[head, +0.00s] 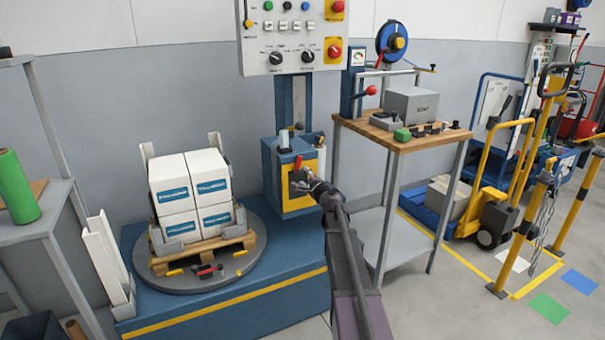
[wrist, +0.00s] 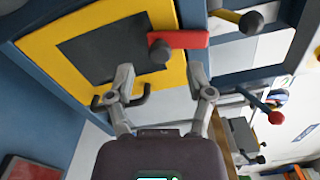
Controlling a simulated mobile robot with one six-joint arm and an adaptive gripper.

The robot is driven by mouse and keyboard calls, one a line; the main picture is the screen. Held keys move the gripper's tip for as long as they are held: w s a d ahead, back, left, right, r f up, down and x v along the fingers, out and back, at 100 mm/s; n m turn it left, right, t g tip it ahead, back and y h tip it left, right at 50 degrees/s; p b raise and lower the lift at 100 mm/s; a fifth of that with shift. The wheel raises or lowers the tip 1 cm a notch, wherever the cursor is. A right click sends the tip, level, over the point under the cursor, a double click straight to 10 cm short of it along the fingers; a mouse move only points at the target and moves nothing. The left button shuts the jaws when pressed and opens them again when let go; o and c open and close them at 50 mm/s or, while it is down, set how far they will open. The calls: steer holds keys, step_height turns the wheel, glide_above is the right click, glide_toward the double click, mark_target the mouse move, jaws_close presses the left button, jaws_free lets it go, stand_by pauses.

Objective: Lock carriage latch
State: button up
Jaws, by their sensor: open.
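The carriage (head: 271,165) is a blue box on the wrapper's mast, with a yellow-framed front panel (head: 318,165). The latch, a red lever (head: 298,163), sits on that panel. In the wrist view the red lever (wrist: 187,39) lies nearly level across the yellow frame, with a dark round knob (wrist: 160,51) at its left end. My gripper (head: 301,184) is in front of the panel, just below the lever. In the wrist view my gripper (wrist: 161,77) is open, its fingers on either side below the knob, with nothing between them. Contact cannot be told.
A turntable (head: 210,278) with a pallet of white boxes (head: 190,190) stands left of the carriage. A wooden-topped bench (head: 440,140) with a red-knobbed lever (head: 370,91) stands close on the right. A dark hook-shaped handle (wrist: 144,96) shows near the left finger.

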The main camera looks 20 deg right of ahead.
mark_target(301, 173)
steer(key=shift+w, duration=2.05)
jaws_close()
